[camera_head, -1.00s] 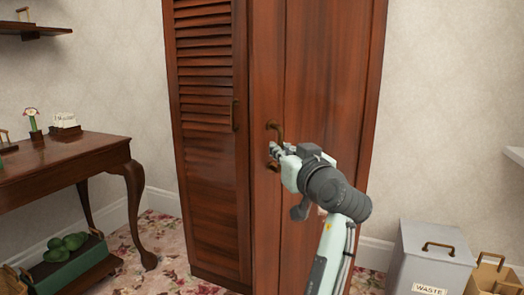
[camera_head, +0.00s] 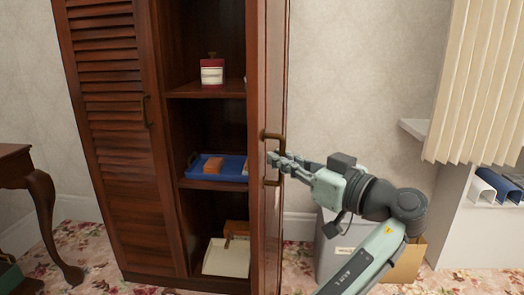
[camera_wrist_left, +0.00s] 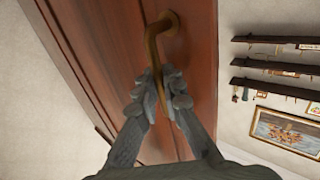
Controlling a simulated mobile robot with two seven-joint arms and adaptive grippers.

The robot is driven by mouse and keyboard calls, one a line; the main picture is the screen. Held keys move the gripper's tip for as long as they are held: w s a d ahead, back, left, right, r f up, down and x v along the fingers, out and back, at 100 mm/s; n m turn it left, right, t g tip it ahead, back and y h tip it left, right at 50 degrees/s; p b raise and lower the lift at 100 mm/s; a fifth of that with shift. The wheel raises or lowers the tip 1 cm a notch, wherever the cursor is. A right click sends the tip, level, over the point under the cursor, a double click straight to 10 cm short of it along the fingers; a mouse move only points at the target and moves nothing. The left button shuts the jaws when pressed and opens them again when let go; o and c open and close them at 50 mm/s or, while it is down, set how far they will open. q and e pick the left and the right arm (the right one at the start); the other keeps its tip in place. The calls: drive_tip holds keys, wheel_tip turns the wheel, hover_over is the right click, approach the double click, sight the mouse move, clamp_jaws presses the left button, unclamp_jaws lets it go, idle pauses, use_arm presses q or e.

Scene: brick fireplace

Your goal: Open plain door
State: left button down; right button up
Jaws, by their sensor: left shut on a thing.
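The plain door (camera_head: 271,220) of the wooden wardrobe is swung wide open and stands almost edge-on in the head view. Its brass handle (camera_head: 265,150) is on the outer face. My left gripper (camera_head: 274,160) is shut on this handle. In the left wrist view the fingers (camera_wrist_left: 165,85) close around the brass bar (camera_wrist_left: 152,45), against the reddish door (camera_wrist_left: 190,50). The louvered door (camera_head: 108,120) to the left is shut. My right gripper is not in view.
Inside the wardrobe are a red and white container (camera_head: 212,71), a blue tray (camera_head: 228,165) and a cream tray (camera_head: 222,262). A grey bin (camera_head: 333,255) stands behind my arm. A table (camera_head: 40,195) is at the left, blinds (camera_head: 485,80) at the right.

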use_arm(q)
drive_tip(key=shift+d+n+g+y+p, duration=0.3)
drive_tip(key=shift+d+n+g+y, duration=0.15)
drive_tip(key=shift+d, duration=0.65)
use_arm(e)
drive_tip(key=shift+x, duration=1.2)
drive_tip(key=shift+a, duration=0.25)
use_arm(q)
drive_tip(key=c, duration=1.9)
unclamp_jaws()
drive_tip(key=shift+r, duration=0.15)
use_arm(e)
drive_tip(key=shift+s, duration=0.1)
